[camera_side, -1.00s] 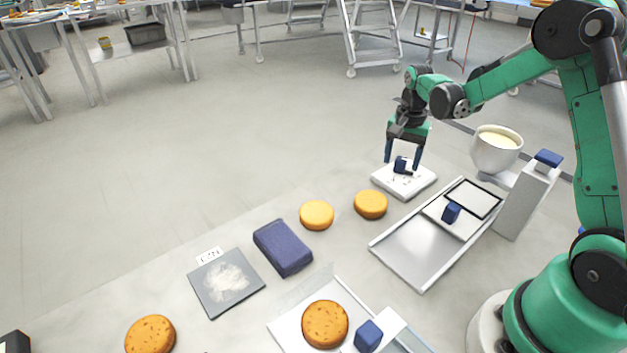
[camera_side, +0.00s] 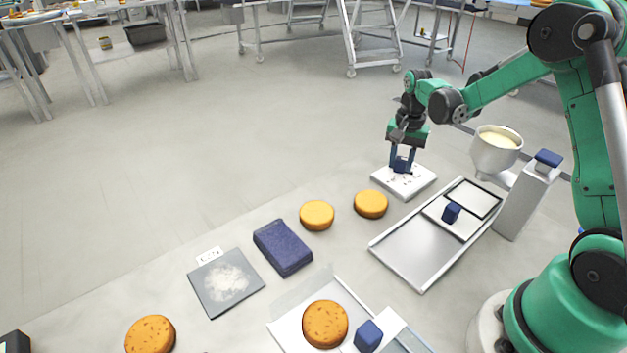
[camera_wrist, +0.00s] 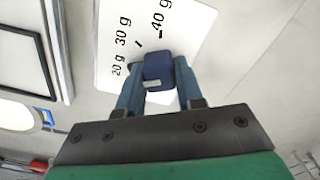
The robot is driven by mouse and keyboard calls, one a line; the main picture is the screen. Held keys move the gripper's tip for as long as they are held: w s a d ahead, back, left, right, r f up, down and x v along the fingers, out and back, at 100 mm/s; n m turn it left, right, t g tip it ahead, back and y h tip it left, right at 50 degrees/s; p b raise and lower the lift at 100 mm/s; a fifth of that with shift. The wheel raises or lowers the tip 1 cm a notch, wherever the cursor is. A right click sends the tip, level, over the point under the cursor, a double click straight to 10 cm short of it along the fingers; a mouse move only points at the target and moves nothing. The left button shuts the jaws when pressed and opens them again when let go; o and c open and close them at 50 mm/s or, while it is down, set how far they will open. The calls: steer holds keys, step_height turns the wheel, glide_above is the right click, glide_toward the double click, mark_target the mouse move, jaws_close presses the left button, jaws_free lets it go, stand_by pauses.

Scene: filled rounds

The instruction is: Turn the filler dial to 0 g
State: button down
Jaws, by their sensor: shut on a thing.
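The filler dial is a dark blue knob (camera_wrist: 156,70) on a white plate (camera_side: 416,187) lying on the table. In the wrist view the plate (camera_wrist: 108,50) shows printed marks 20 g, 30 g and 40 g. The 0 g mark is not visible there. My gripper (camera_side: 403,161) points down over the plate with its fingers closed around the knob. In the wrist view my gripper (camera_wrist: 157,76) has one blue finger against each side of the knob. A small pale patch shows on the knob's near side; I cannot tell which mark the knob points to.
A metal tray (camera_side: 412,252) with a blue-handled slide (camera_side: 452,212) lies right of the plate. A cream-filled hopper (camera_side: 496,152) and a grey post (camera_side: 525,203) stand behind it. Two plain rounds (camera_side: 317,215) (camera_side: 370,204) and a blue block (camera_side: 283,247) lie to the left.

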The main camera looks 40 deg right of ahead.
mark_target(401, 157)
steer(key=n, duration=0.4)
steer(key=shift+w+n, duration=0.1)
steer(key=shift+n, duration=2.5)
steer(key=c, duration=0.6)
jaws_free()
steer(key=shift+o, duration=0.2)
steer(key=shift+r, duration=2.8)
